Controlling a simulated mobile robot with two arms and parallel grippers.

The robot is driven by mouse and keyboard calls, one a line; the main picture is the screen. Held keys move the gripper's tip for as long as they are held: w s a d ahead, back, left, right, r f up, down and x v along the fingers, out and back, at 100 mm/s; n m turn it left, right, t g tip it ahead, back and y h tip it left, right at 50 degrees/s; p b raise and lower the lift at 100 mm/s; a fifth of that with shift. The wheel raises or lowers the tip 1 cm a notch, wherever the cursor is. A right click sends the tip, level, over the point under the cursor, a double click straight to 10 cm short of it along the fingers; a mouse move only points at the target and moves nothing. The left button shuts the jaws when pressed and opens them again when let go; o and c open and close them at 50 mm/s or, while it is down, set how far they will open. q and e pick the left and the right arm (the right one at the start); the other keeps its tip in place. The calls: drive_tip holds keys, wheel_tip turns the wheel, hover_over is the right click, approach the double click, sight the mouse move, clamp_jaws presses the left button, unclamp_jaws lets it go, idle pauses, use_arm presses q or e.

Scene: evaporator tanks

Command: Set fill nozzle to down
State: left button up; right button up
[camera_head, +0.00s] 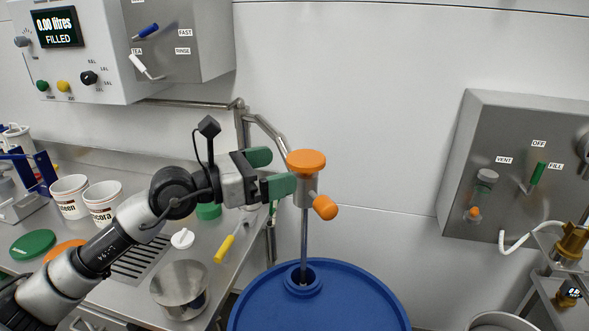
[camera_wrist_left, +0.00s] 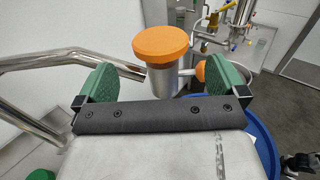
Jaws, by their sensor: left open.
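The fill nozzle (camera_head: 304,192) is a metal cylinder with an orange cap and an orange side knob (camera_head: 325,207). Its thin rod runs straight down to the opening (camera_head: 301,284) of a blue drum (camera_head: 345,300); the rod's tip is hidden. My left gripper (camera_head: 271,171), with green fingers, is open and empty just left of the nozzle's top. In the left wrist view, the nozzle (camera_wrist_left: 166,80) shows upright between the two open fingers, with the right finger close to the side knob (camera_wrist_left: 200,70). I cannot tell whether they touch. My right gripper is not in view.
A bent steel pipe (camera_head: 268,130) runs behind my left gripper. On the left, a steel bench holds cups (camera_head: 104,203), a metal bowl (camera_head: 180,288) and a yellow-handled tool (camera_head: 226,247). A control box (camera_head: 65,50) is above. A VENT/OFF/FILL panel (camera_head: 515,165) is at right.

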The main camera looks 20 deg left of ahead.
use_arm(q)
drive_tip(key=b+v, duration=0.1)
drive_tip(key=v, duration=0.4)
idle(0.4)
